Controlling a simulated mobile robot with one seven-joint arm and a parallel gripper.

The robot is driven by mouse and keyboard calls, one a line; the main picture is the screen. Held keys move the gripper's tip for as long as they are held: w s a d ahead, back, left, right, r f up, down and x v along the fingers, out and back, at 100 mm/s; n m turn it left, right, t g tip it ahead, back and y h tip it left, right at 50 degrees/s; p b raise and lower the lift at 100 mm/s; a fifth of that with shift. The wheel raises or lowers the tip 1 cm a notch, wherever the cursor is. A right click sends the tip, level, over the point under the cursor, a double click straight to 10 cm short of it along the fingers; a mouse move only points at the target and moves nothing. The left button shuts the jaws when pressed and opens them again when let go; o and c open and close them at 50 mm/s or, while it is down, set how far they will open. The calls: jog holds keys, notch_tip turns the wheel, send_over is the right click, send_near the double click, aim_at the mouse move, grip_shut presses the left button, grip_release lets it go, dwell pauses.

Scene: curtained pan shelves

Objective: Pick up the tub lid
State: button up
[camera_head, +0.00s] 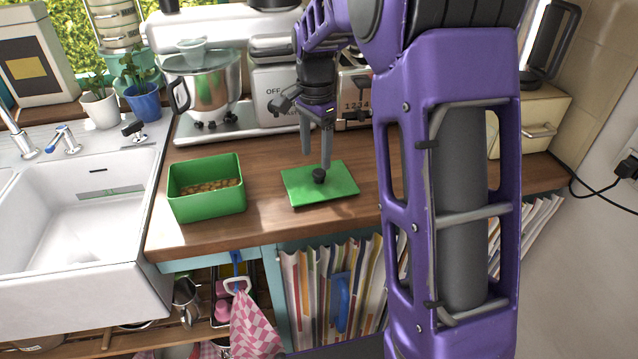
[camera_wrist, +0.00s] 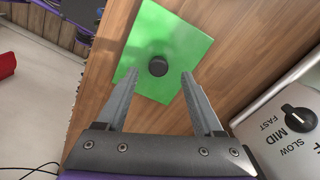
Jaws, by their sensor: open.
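The tub lid (camera_head: 336,188) is a flat green rectangle with a round black knob (camera_head: 319,176) in its middle. It lies flat on the wooden counter. The open green tub (camera_head: 208,212) stands to its left with small brown pieces inside. My gripper (camera_head: 316,160) points down above the lid, close to the knob. In the wrist view the lid (camera_wrist: 178,45) lies beyond my fingertips, and the knob (camera_wrist: 158,66) shows between and just past the two spread fingers (camera_wrist: 158,76). The fingers are apart with nothing between them. I cannot tell the exact height above the knob.
A stand mixer (camera_head: 205,90) with a steel bowl stands behind the tub. The white sink (camera_head: 75,215) is at the left. A drawer box (camera_head: 535,125) stands at the back right. Bare counter (camera_head: 265,215) lies between tub and lid.

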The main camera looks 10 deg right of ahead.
aim_at(319, 171)
jog(key=shift+w+d+f, duration=0.1)
jog(key=shift+d+f, duration=0.1)
jog(key=shift+f, duration=1.2)
jog(key=shift+d+f, duration=0.15)
jog(key=shift+f, duration=1.2)
jog(key=shift+c, duration=0.3)
grip_shut()
